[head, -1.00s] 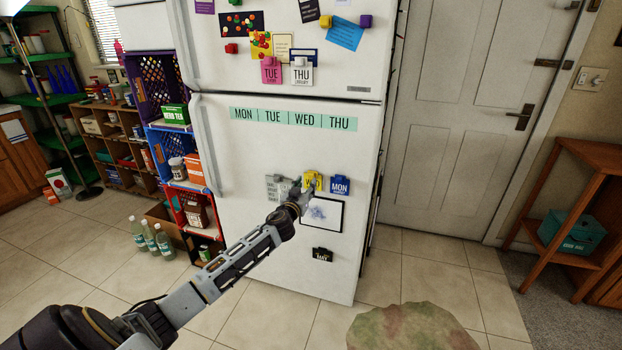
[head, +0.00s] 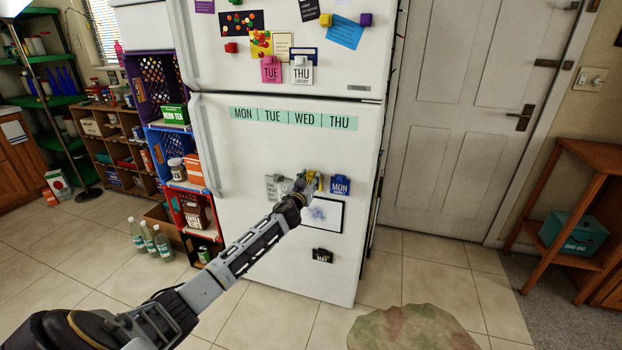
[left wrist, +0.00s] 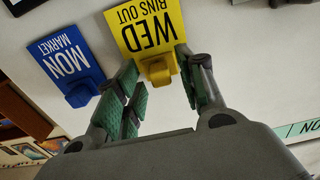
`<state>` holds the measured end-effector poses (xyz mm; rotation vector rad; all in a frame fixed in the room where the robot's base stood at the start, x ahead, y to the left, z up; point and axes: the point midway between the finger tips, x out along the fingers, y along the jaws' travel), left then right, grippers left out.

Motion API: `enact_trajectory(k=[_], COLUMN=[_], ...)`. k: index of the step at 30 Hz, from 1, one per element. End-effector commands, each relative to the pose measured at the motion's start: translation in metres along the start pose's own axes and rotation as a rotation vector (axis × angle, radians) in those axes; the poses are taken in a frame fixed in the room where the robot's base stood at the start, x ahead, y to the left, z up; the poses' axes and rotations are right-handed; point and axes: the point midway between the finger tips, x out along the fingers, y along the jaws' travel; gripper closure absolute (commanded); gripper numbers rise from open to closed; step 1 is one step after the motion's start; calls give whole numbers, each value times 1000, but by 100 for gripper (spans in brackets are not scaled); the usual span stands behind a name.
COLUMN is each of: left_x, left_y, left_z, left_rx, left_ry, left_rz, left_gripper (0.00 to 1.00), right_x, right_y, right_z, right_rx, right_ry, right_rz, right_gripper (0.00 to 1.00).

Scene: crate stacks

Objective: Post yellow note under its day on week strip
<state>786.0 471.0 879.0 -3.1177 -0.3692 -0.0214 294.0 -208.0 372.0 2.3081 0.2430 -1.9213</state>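The yellow note (left wrist: 148,22) reads "WED BINS OUT" and hangs on the lower fridge door by a yellow clip (left wrist: 157,70). In the head view the note (head: 319,180) is partly hidden by my left gripper (head: 304,184). In the left wrist view the fingers of my left gripper (left wrist: 158,62) stand apart on either side of the clip; contact is unclear. The green week strip (head: 293,119) reads MON, TUE, WED, THU and runs above the notes; its bare WED part (head: 304,119) is third. My right gripper is not in view.
A blue MON note (head: 340,186) hangs just right of the yellow one, a grey note (head: 277,188) just left. A framed drawing (head: 322,215) is below. Pink TUE (head: 271,69) and white THU (head: 302,70) notes hang on the upper door. The door around the strip is clear.

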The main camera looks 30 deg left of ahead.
Motion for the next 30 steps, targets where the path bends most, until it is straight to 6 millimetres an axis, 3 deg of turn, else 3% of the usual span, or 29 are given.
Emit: enact_trajectory(k=[5,21,30], left_x=[0,0,-6], left_y=[0,0,0], left_z=[0,0,1], left_rx=[0,0,-1], left_ry=[0,0,-1], left_rz=[0,0,0], left_gripper=[61,95,95], right_x=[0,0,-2], right_y=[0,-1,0], right_z=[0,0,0], right_rx=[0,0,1], right_ry=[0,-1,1], right_rz=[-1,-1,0], right_gripper=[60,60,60])
